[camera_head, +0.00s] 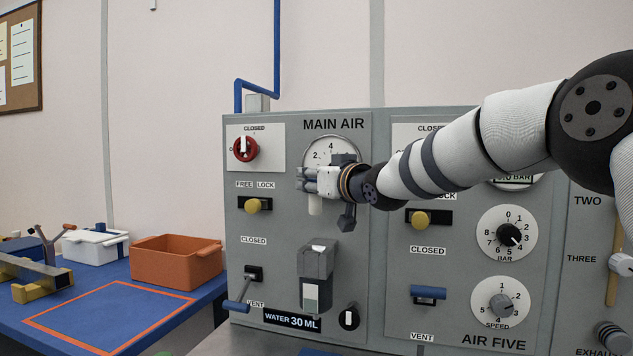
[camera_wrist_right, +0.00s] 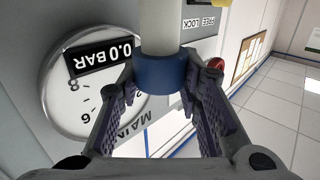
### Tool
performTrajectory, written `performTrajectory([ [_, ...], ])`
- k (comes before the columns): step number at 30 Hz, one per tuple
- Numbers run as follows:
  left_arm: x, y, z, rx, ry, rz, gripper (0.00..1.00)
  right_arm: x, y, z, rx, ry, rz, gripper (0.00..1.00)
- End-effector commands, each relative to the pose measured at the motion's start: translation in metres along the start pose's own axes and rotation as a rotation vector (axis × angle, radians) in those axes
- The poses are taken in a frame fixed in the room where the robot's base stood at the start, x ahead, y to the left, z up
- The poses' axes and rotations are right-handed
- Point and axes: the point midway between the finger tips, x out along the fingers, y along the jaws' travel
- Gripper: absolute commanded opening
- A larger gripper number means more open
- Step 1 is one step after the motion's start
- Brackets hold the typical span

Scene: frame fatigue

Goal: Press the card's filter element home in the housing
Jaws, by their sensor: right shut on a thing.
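My right gripper (camera_head: 306,181) is in front of the MAIN AIR panel, its fingers pointing left. In the wrist view, its fingers are shut on the blue collar (camera_wrist_right: 160,74) of a white cylindrical filter element (camera_wrist_right: 160,28). In the head view, the element's white end (camera_head: 315,205) shows below the fingers. A grey, box-shaped housing (camera_head: 317,262) with a pale front window is on the panel below the gripper. The element is apart from it and above it. I cannot tell whether the element's other end touches anything. My left gripper is out of view.
The MAIN AIR gauge (camera_head: 332,150) is partly behind the gripper; it also shows upside down in the wrist view (camera_wrist_right: 90,80), reading 0.0 BAR. A red knob (camera_head: 245,148), yellow knob (camera_head: 252,205) and blue lever (camera_head: 238,304) are left. An orange bin (camera_head: 177,262) stands on the blue table.

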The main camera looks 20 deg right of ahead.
Motion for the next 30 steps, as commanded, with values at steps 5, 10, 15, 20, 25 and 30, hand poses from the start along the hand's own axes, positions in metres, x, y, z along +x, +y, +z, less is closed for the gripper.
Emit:
performTrajectory([
  [5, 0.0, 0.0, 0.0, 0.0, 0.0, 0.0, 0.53, 0.001, 0.0, 0.014, 0.0, -0.002, -0.001, 0.12],
  [10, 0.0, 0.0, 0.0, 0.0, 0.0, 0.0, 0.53, 0.001, 0.0, 0.035, 0.0, -0.003, 0.0, 0.12],
  [15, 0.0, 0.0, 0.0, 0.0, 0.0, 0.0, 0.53, 0.002, 0.0, 0.05, 0.0, 0.0, -0.001, 0.12],
  [20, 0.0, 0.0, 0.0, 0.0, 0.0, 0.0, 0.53, 0.002, 0.0, 0.057, 0.0, 0.0, 0.0, 0.12],
  [25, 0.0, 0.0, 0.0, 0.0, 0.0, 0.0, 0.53, 0.002, 0.001, 0.058, 0.0, 0.001, 0.0, 0.12],
  [30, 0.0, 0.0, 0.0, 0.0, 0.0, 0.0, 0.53, 0.002, 0.001, 0.058, 0.0, 0.001, 0.0, 0.12],
])
